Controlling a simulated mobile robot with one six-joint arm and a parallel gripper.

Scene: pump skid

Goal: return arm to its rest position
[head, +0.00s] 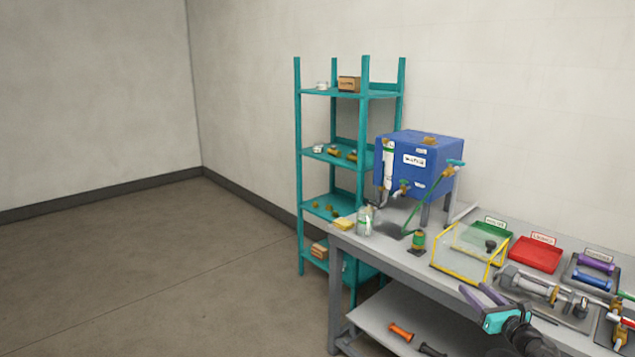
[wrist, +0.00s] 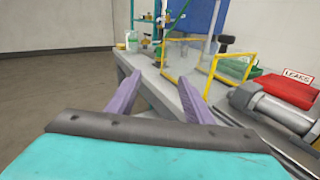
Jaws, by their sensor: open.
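My gripper (head: 482,297) is at the lower right in the head view, by the front edge of the grey workbench (head: 385,252). Its purple fingers are apart with nothing between them. In the wrist view my gripper (wrist: 155,98) points along the bench's front edge, with the floor on the left and the bench top on the right. A teal part of my gripper fills the bottom of that view. The rest of my arm runs out of the head view at the bottom right.
A yellow-framed clear guard (head: 458,262) stands near the gripper. A red tray (head: 535,254), a green tray (head: 491,232) and a grey pump assembly (head: 530,283) lie on the bench. A blue tank (head: 425,175) and teal shelf (head: 298,170) stand behind. The floor at left is clear.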

